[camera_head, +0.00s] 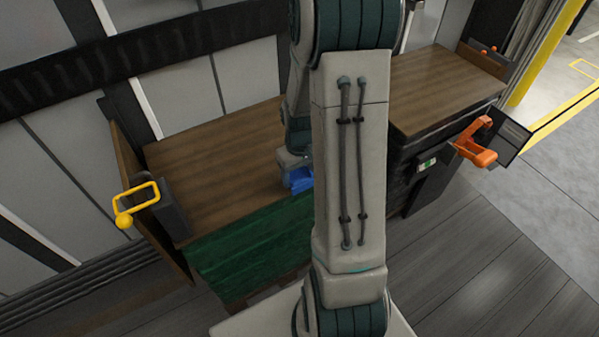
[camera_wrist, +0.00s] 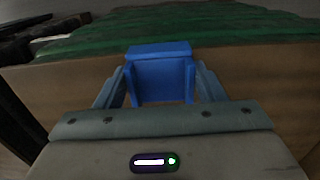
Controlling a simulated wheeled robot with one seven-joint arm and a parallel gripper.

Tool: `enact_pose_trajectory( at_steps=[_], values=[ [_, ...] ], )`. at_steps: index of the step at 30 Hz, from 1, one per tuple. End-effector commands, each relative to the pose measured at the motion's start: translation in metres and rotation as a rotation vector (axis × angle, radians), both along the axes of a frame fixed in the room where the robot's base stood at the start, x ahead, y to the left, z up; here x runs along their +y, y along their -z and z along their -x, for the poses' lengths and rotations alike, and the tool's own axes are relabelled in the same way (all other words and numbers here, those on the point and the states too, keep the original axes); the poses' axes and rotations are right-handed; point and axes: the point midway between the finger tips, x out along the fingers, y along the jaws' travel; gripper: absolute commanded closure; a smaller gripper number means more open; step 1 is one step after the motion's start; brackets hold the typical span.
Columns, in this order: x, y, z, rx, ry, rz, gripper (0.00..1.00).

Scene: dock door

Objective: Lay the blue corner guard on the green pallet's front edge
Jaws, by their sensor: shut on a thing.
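The blue corner guard (camera_wrist: 160,72) is gripped between the two fingers of my gripper (camera_wrist: 163,80) in the wrist view. In the head view the guard (camera_head: 299,179) is a small blue shape beside my arm, partly hidden by it. The green pallet (camera_head: 247,246) shows as a green ribbed face below a brown wooden surface (camera_head: 215,165). In the wrist view its green slats (camera_wrist: 200,30) lie beyond the brown band. The guard's upper end appears close to the green-brown border. I cannot tell whether it touches anything.
A yellow handle (camera_head: 137,203) stands at the pallet's left end. An orange-handled tool (camera_head: 478,143) and a dark case (camera_head: 428,180) are at the right, beside a second wooden top (camera_head: 445,88). Grey floor (camera_head: 500,270) is open at lower right. My arm hides the middle.

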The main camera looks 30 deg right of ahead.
Motion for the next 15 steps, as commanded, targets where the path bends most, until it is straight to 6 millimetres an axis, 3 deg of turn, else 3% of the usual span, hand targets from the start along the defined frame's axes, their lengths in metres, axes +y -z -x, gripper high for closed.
enact_pose_trajectory(
  at_steps=[7,8,9,10,15],
  values=[
    [0.0000,0.0048,0.0000,0.000,0.000,0.000,0.60],
    [0.0000,0.0048,0.0001,0.000,0.000,0.000,0.31],
    [0.0000,0.0047,0.0001,0.000,0.000,0.000,0.20],
    [0.0000,0.0047,0.0001,0.000,0.000,0.000,0.15],
    [0.0000,0.0047,0.0001,0.000,0.000,0.000,0.15]
  ],
)
